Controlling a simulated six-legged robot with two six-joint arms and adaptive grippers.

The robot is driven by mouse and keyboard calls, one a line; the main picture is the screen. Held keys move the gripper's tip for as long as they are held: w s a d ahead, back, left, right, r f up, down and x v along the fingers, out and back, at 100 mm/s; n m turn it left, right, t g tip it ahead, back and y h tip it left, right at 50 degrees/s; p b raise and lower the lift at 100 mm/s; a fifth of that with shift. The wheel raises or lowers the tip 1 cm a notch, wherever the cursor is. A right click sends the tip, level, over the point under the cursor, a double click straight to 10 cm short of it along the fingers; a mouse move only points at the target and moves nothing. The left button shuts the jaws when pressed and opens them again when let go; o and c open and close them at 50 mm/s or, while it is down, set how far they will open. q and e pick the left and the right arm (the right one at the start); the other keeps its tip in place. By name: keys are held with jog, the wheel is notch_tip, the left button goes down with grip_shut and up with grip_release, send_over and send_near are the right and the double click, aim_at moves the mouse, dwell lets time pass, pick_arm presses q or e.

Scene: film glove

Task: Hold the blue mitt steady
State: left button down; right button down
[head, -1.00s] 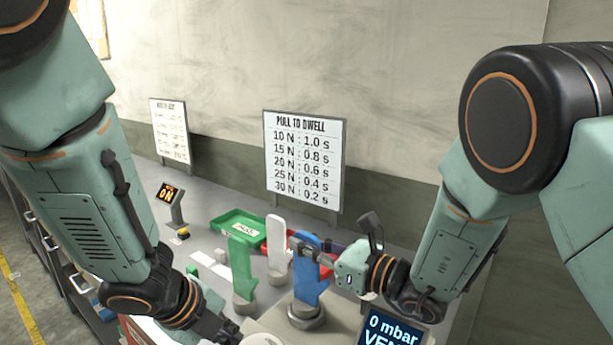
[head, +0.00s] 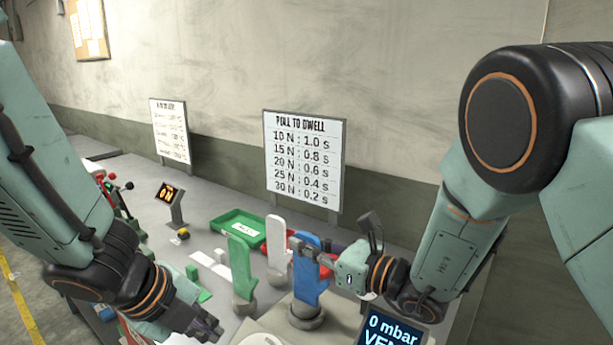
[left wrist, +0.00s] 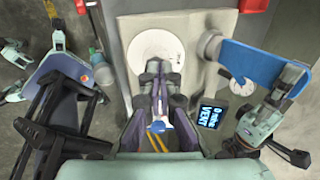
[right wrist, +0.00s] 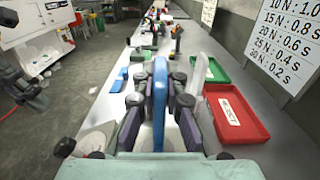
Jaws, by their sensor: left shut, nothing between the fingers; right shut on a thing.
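The blue mitt (head: 306,285) stands upright on a round grey base on the bench. It also shows in the left wrist view (left wrist: 255,62), and edge-on in the right wrist view (right wrist: 159,90). My right gripper (head: 297,247) is shut on the mitt's upper part, with one finger on each side. My left gripper (head: 217,333) is shut and empty, low over the front of the bench, to the left of the mitt and apart from it. In the left wrist view its fingers (left wrist: 160,68) meet over a round white plate (left wrist: 156,43).
A green mitt (head: 241,268) and a white mitt (head: 277,246) stand left of the blue one. A green tray (head: 232,219) and a red tray (right wrist: 240,120) lie behind. A display (head: 392,328) reading 0 mbar stands front right. A dwell chart (head: 304,160) stands at the back.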

pick_arm(q)
jog(key=shift+w+d+f, duration=0.1)
jog(key=shift+d+f, duration=0.1)
jog(key=shift+f, duration=0.9)
jog(key=shift+w+d+f, duration=0.15)
jog(key=shift+f, duration=0.95)
jog(key=shift+w+d+f, duration=0.1)
jog(key=shift+d+f, duration=0.1)
jog(key=shift+f, duration=0.9)
jog(key=shift+w+d+r, duration=0.5)
jog(key=shift+w, duration=0.2)
jog(key=shift+w+d+r, duration=0.15)
jog(key=shift+w+d, duration=0.05)
jog(key=shift+d, duration=0.1)
jog(key=shift+w, duration=0.15)
